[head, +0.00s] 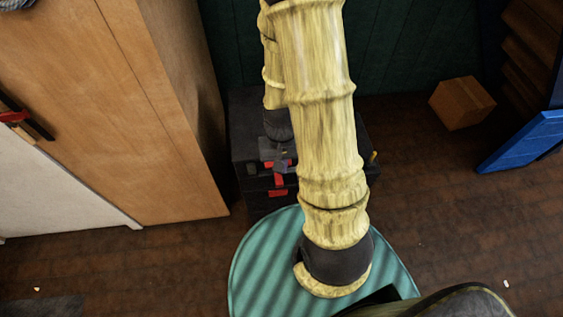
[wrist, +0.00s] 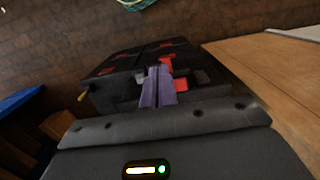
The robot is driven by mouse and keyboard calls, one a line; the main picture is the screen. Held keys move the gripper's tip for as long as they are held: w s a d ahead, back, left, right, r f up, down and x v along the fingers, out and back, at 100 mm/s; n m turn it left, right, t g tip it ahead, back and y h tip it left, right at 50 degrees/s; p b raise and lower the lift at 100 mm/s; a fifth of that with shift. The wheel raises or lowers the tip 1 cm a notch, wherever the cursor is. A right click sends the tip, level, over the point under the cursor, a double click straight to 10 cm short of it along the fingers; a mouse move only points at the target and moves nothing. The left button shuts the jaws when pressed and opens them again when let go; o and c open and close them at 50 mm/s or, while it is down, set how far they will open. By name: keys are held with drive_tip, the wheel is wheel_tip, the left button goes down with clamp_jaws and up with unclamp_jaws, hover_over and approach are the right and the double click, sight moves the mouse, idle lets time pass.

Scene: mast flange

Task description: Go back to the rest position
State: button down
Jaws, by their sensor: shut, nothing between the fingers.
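My gripper (head: 281,166) hangs down beyond my pale yellow arm in the head view. In the wrist view its two purple-grey fingers (wrist: 158,86) are together with nothing between them. Behind the fingers is a black case with red parts (wrist: 115,80), which also shows in the head view (head: 242,145), partly hidden by my arm. I cannot tell how far the fingertips are from the case, and no contact is clear.
A tall wooden cabinet (head: 165,110) stands at the left, close to the case. A cardboard box (head: 462,103) lies on the brown floor (head: 420,160) at the right, near a blue panel (head: 525,140). A dark green wall (head: 410,45) is behind. Floor right of the case is mostly clear.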

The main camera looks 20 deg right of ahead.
drive_tip(key=shift+w, duration=0.1)
idle(0.4)
drive_tip(key=a+r+n+t+p, duration=0.1)
drive_tip(key=a+r+n+t, duration=0.2)
drive_tip(key=r, duration=1.3)
drive_tip(key=shift+w+t, duration=0.2)
drive_tip(key=shift+t, duration=0.1)
idle(0.4)
